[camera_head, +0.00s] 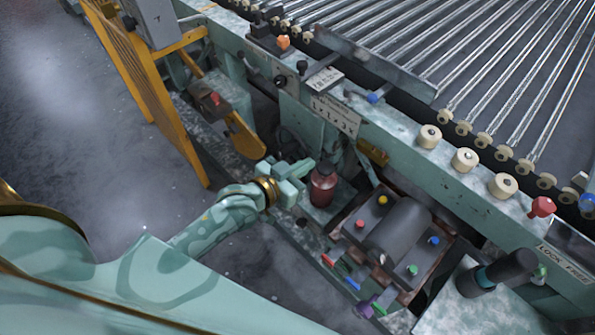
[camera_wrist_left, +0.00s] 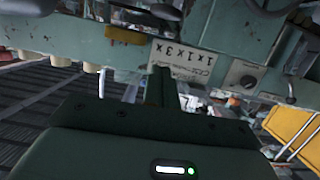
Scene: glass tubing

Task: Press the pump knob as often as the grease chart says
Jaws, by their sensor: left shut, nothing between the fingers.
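A dark red canister (camera_head: 323,188) with a darker top stands beside the frame in the head view; it looks like the pump, and I cannot make out its knob clearly. My left gripper (camera_head: 303,169) is just left of the canister's top, shut and empty; I cannot tell whether it touches it. In the left wrist view its closed fingers (camera_wrist_left: 161,86) point at the frame. A pale plate with dark characters (camera_head: 335,115), probably the grease chart, is on the green beam above. It also shows upside down in the wrist view (camera_wrist_left: 183,62); its marks are hard to read surely. My right gripper is out of view.
A grey motor-like cylinder (camera_head: 398,230) with several coloured knobs lies right of the canister. A yellow guard (camera_head: 150,85) stands at the left. The roller bed (camera_head: 480,70) fills the upper right. A black handle (camera_head: 512,266) stands at lower right. The left floor is open.

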